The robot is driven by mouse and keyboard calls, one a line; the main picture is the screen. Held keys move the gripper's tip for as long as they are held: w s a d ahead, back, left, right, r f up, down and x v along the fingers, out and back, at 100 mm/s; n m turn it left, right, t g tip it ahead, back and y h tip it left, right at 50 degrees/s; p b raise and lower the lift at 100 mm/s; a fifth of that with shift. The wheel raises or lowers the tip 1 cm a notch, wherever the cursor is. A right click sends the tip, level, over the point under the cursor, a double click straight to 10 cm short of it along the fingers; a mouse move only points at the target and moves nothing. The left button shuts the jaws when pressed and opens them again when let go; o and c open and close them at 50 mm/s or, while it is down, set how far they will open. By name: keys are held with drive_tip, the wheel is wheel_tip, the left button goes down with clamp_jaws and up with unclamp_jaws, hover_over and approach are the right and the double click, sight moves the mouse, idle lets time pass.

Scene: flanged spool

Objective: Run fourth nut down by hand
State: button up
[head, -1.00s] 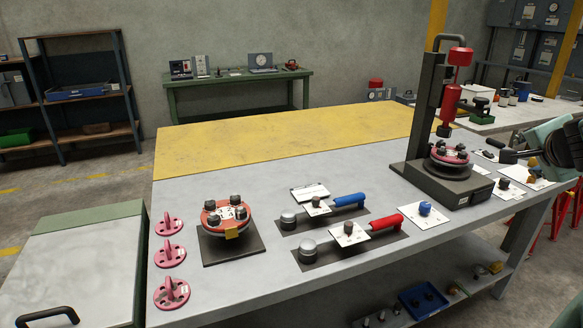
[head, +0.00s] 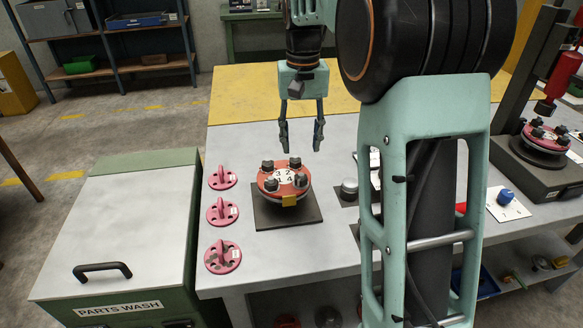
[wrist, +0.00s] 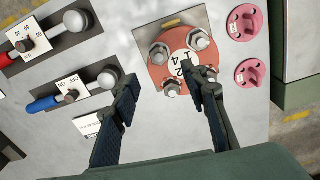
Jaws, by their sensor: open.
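The spool's red round flange (head: 285,178) sits on a dark square plate (head: 258,215), with a label of digits in its middle. Dark nuts on studs stand around its rim. The front right nut (head: 300,184) is beside the digit 4 in the head view. My gripper (head: 301,147) is open and empty, pointing down above and behind the flange. In the wrist view the flange (wrist: 180,65) is beyond the fingers of my gripper (wrist: 162,72), and the right finger overlaps its edge. I cannot tell whether any finger touches a nut.
Three pink handled discs (head: 222,212) lie left of the plate. A press (head: 545,150) holding a similar flange stands at right. A green parts-wash cabinet (head: 125,220) adjoins the table.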

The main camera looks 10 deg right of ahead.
sight(301, 178)
wheel_tip(301, 178, down, 10)
drive_tip(key=shift+f+b, duration=0.1)
drive_tip(key=shift+b, duration=0.25)
drive_tip(key=shift+c, duration=0.6)
clamp_jaws()
